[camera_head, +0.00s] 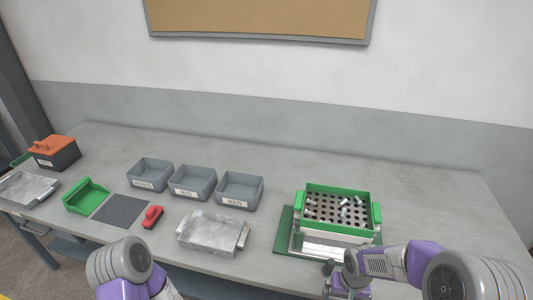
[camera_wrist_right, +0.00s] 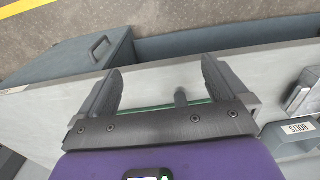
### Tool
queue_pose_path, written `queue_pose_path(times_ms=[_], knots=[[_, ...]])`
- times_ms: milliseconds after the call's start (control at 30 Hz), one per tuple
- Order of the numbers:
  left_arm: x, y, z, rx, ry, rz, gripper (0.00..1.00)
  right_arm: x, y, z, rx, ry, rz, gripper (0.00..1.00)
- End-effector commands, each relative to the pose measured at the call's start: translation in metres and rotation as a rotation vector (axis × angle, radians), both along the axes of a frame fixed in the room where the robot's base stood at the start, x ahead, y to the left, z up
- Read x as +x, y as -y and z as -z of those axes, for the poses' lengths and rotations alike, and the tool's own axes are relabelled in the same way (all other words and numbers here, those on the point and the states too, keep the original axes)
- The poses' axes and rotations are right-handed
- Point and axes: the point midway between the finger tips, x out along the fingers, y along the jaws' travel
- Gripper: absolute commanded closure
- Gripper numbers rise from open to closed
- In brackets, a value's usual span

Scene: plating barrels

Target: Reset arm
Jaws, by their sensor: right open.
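My right gripper (camera_wrist_right: 160,75) is open, its two dark fingers spread apart with nothing held between them in the right wrist view. In the head view my right arm comes in from the lower right and ends just in front of the green-rimmed barrel (camera_head: 309,193). The barrel has a perforated floor with several small pale metal pieces in it and stands on a silvery base over a green mat (camera_head: 282,240). My left arm shows at the bottom left of the head view, with its gripper out of the picture.
Three grey bins (camera_head: 240,204) with labels stand mid-table. A metal box (camera_head: 213,247), red tool (camera_head: 152,217), dark mat (camera_head: 121,223), green scoop (camera_head: 86,209), metal tray (camera_head: 42,202) and orange-lidded box (camera_head: 53,165) lie leftward. The rear of the table is clear.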

Motion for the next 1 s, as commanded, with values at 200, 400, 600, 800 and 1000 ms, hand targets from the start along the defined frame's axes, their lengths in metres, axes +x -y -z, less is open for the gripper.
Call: queue_pose_path(times_ms=[200, 400, 600, 800, 1000], knots=[[0.001, 0.0, 0.01, 0.001, 0.003, -0.001, 0.57, -0.016, -0.031, 0.066, 0.095, -0.013, -0.039, 0.0], [0.001, 0.0, 0.02, 0.0, 0.001, 0.0, 0.57, -0.042, -0.065, 0.13, 0.198, -0.009, -0.05, 0.0], [0.001, 0.0, 0.032, 0.0, 0.001, 0.0, 0.57, -0.085, -0.103, 0.193, 0.301, 0.007, -0.017, 0.0], [0.001, 0.0, 0.036, 0.0, 0.001, 0.0, 0.57, -0.105, -0.119, 0.214, 0.331, 0.032, 0.01, 0.0], [0.001, 0.0, 0.035, 0.0, 0.001, 0.0, 0.57, -0.106, -0.121, 0.215, 0.332, 0.038, 0.013, 0.0]])
